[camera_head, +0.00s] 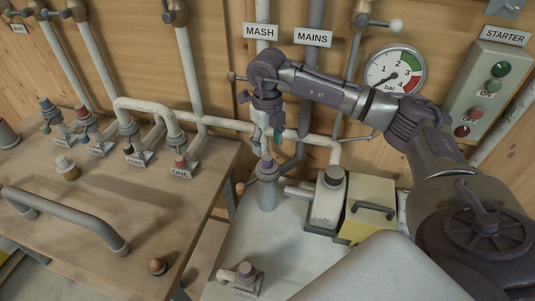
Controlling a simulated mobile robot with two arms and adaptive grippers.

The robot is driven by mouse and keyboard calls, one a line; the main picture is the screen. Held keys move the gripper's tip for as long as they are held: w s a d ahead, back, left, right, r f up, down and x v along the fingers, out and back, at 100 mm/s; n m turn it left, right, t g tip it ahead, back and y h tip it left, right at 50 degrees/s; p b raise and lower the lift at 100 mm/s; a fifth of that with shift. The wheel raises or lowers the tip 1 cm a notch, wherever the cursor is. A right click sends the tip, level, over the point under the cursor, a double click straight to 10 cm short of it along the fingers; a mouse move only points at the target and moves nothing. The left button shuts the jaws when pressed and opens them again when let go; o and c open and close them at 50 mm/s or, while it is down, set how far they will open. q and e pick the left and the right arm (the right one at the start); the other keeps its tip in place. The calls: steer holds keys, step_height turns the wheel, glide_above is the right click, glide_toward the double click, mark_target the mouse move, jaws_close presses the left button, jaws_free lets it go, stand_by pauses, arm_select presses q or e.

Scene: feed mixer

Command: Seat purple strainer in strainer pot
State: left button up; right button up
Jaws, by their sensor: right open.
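My right gripper (267,137) points down, open, with teal showing at its fingers. It is just above a grey upright pot (268,194), which looks like the strainer pot. A dull purple piece with a small pale knob (267,168) stands upright at the pot's top, apparently the purple strainer; I cannot tell how deep it sits. The gripper looks empty, and its fingertips are close above the knob. My left gripper is not in view.
A grey-capped canister (330,196) and a yellow box with a dark handle (370,207) stand right of the pot. White pipes (230,123) run behind. The pale top between pot and front fitting is clear.

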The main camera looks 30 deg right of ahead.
step_height(320, 180, up, 6)
steer(key=shift+f, duration=0.25)
stand_by(0.5)
